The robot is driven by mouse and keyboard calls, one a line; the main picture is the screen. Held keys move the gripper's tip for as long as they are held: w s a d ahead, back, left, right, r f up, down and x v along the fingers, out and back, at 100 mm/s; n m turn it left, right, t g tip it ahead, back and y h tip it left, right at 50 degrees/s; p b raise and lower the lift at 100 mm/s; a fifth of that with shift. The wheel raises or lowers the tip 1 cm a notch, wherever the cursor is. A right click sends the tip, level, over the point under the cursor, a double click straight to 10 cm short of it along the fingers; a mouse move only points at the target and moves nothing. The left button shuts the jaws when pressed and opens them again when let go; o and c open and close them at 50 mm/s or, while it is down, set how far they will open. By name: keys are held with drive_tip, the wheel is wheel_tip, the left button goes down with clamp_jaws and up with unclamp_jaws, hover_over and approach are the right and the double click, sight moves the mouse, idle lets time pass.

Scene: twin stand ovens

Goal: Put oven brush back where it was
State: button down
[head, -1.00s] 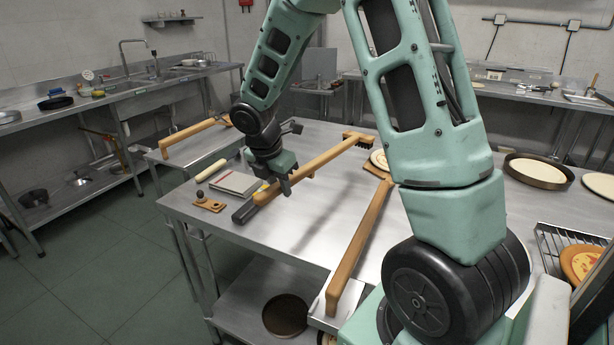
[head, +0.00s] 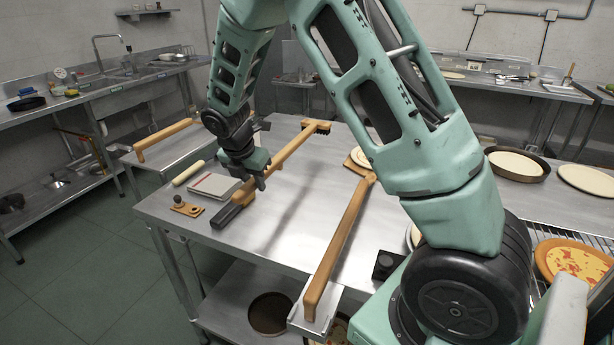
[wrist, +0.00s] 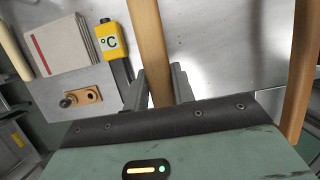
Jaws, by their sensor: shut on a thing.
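The oven brush has a long wooden handle (head: 292,153) and a crosswise head (head: 316,126) with dark bristles at the far end. It slants over the steel table (head: 300,229). My gripper (head: 261,183) is shut on the handle near its near end. In the wrist view, the handle (wrist: 149,45) runs up from between the two fingers of my gripper (wrist: 158,88). The brush head is out of that view. I cannot tell for sure whether the brush touches the table.
Left of the handle lie a yellow °C thermometer (wrist: 110,40), a notebook (head: 214,186), a rolling pin (head: 188,173) and a knobbed wooden piece (head: 187,208).

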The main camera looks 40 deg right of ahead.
wheel_tip(320, 180, down, 10)
drive_tip(key=shift+r+p, duration=0.1)
drive_tip(key=shift+p, duration=0.45)
drive_tip(key=c, duration=1.2)
unclamp_jaws()
drive_tip(key=shift+o, duration=0.2)
